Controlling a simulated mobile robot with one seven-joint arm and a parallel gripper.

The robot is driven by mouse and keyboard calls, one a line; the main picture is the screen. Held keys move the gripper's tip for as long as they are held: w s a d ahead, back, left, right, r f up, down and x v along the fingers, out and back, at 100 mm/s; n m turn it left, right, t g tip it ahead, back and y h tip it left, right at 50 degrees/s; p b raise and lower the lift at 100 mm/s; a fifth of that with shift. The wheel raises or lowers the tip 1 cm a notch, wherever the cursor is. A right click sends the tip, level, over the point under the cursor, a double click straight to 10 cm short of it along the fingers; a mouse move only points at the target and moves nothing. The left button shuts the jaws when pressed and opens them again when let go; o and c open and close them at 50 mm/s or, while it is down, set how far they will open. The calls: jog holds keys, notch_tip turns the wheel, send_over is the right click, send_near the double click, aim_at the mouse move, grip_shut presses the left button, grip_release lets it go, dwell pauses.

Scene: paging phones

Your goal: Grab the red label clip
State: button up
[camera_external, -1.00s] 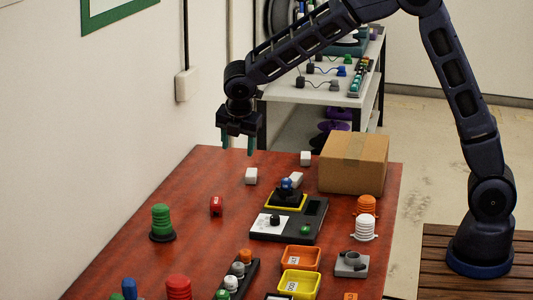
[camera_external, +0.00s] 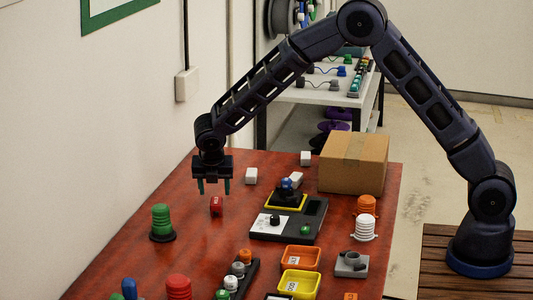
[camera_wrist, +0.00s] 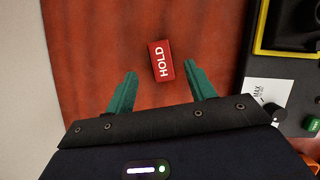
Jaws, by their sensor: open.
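The red label clip (camera_external: 216,206) is a small red block on the reddish-brown table (camera_external: 190,270), left of the dark control panel. In the wrist view the clip (camera_wrist: 161,61) shows white lettering "HOLD" and lies slightly turned, just beyond my fingertips and a little nearer the right finger. My gripper (camera_external: 213,190) is open and empty, pointing down above the table close to the clip. In the wrist view its two green fingers (camera_wrist: 160,78) stand apart, with the clip ahead of the gap between them. No contact with the clip shows.
The control panel (camera_external: 285,231) with a yellow-framed joystick is right of the clip. A green stacked lamp (camera_external: 162,221) stands to the left, near the wall. White blocks (camera_external: 251,176) and a cardboard box (camera_external: 353,163) lie farther back. Table around the clip is clear.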

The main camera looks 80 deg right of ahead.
aim_at(216, 200)
jog(key=shift+x, duration=2.95)
jog(key=shift+s, duration=0.1)
jog(key=shift+c, duration=0.2)
jog(key=c, duration=1)
